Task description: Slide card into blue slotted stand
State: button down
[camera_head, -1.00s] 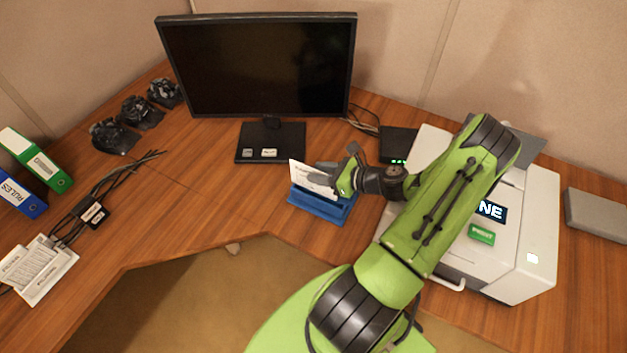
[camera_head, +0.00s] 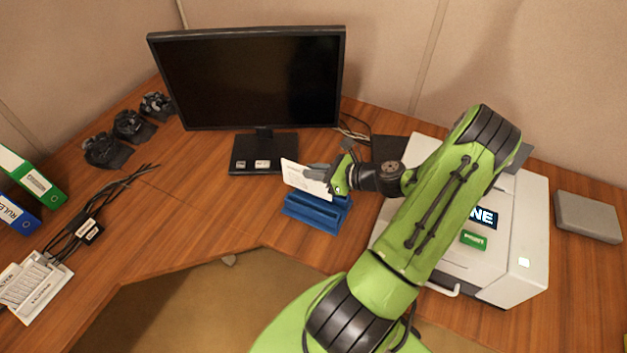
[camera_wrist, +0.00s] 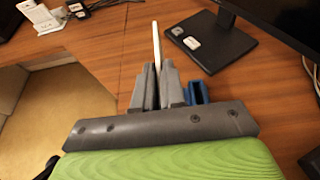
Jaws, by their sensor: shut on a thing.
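A white card (camera_head: 303,179) with some print is held in my gripper (camera_head: 320,174), which is shut on its right part. The blue slotted stand (camera_head: 314,214) sits on the desk just below the card. The card looks raised over the stand; the exact gap to the slot is hard to tell. In the wrist view the card (camera_wrist: 156,45) shows edge-on between my gripper's fingers (camera_wrist: 158,85). Part of the blue stand (camera_wrist: 198,93) shows right of the fingers, and the rest is hidden.
A monitor (camera_head: 250,80) stands behind the stand, its base (camera_head: 264,166) close by. A white machine (camera_head: 510,250) is at right under my arm. Cables, papers (camera_head: 35,285) and binders (camera_head: 35,175) lie at left. The desk's front edge is near the stand.

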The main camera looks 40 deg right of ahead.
notch_tip(320, 180, up, 4)
jog(key=shift+r+p, duration=0.1)
jog(key=shift+p, duration=0.25)
jog(key=shift+r+b, duration=0.15)
jog(key=shift+b, duration=0.2)
jog(key=b, duration=0.9)
send_over(320, 187)
notch_tip(320, 187, down, 4)
jog(key=f, duration=0.1)
jog(key=shift+s+a+b, duration=0.2)
jog(key=shift+a+b, duration=0.1)
jog(key=shift+b, duration=0.35)
notch_tip(320, 187, down, 4)
jog(key=b, duration=0.5)
jog(key=shift+r, duration=0.15)
jog(key=shift+r, duration=0.1)
jog(key=shift+f+p, duration=0.2)
jog(key=shift+p, duration=1.15)
